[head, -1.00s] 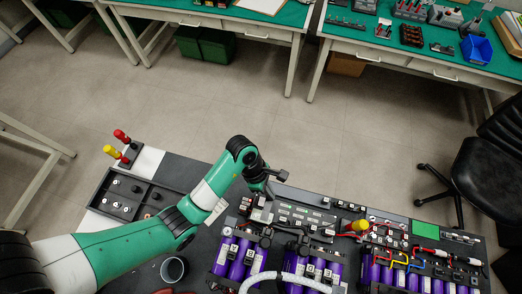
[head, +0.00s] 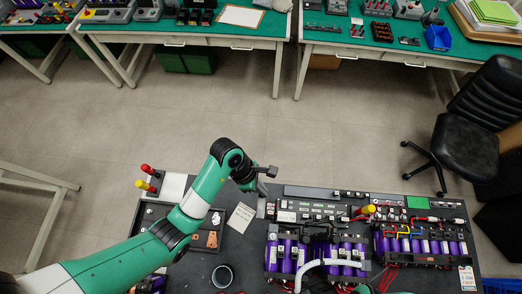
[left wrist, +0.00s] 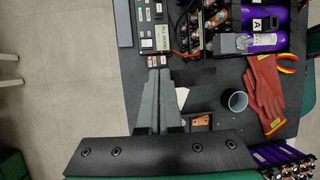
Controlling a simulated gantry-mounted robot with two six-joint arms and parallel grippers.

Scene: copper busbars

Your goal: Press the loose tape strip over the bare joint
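My left gripper (head: 262,187) is over the bench at the left end of the busbar assembly. In the left wrist view its two grey fingers (left wrist: 157,72) lie close together and look shut, with nothing visible between them. Purple cells (head: 288,254) with copper-coloured connections (left wrist: 222,15) stand next to this panel. I cannot make out the loose tape strip or the bare joint for certain. My right gripper is not in view.
A grey cup (left wrist: 237,100), red gloves (left wrist: 265,95) and pliers (left wrist: 288,64) lie on the bench. A black tray (head: 150,213) and red and yellow handles (head: 146,177) are at the left. A yellow-topped tool (head: 368,209) stands among the panels.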

